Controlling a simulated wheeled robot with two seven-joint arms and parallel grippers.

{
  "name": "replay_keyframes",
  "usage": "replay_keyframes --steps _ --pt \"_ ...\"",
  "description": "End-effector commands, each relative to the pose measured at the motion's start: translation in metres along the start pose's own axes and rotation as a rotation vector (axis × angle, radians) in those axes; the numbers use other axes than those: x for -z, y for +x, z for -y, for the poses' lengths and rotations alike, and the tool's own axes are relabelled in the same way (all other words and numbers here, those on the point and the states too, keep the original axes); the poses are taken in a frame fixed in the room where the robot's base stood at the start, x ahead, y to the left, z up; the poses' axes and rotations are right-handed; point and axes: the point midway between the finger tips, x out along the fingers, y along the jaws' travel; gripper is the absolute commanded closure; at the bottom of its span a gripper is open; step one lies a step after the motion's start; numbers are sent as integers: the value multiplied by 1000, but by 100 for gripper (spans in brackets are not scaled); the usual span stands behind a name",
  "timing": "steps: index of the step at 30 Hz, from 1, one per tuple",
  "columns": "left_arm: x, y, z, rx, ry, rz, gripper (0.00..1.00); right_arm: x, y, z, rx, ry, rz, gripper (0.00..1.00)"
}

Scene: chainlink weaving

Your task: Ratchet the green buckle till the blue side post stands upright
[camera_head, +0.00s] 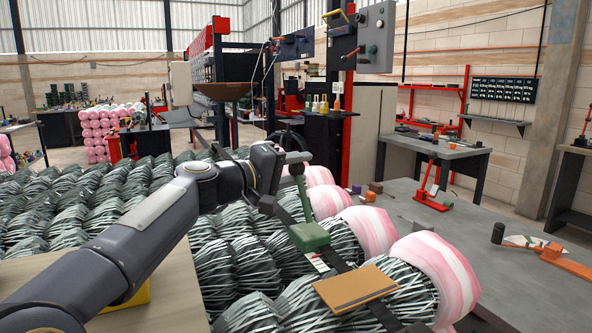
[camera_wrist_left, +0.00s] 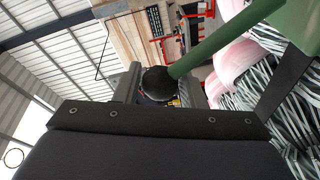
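The green buckle (camera_head: 309,237) sits on a dark strap (camera_head: 292,217) over rolls of grey woven wire with pink-and-white ends. Its green handle (camera_head: 300,188) rises from it toward my left gripper (camera_head: 288,160). In the left wrist view the green handle (camera_wrist_left: 225,38) ends in a round black knob (camera_wrist_left: 159,83). The two fingers of my left gripper (camera_wrist_left: 158,90) flank the knob closely, one on each side, and appear to touch it. I cannot make out a blue side post in either view. My right gripper is not in view.
A brown board (camera_head: 355,289) lies on the nearest rolls. A grey table (camera_head: 470,235) at right holds a red tool (camera_head: 432,190), an orange tool (camera_head: 566,260) and small blocks. A wooden surface (camera_head: 160,300) lies under my left arm. Air above the rolls is open.

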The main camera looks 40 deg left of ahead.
Motion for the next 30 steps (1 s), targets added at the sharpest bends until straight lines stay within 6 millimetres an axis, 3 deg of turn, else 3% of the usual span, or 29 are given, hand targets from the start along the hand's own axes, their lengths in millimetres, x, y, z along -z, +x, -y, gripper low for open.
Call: replay_keyframes --steps 1,3,14,20,24,26,30 --pt "0 0 0 0 0 0 56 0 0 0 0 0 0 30" --pt "0 0 0 0 -1 0 47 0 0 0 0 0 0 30" --pt "2 0 -5 0 -1 0 47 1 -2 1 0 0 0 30" --pt "11 -3 -40 -5 4 -2 47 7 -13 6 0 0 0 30" --pt "1 -20 -73 -11 5 -2 47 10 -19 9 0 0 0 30" --pt "-4 -27 -88 -16 5 1 42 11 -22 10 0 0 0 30" --pt "-19 -44 -114 -16 4 7 47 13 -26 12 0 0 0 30"
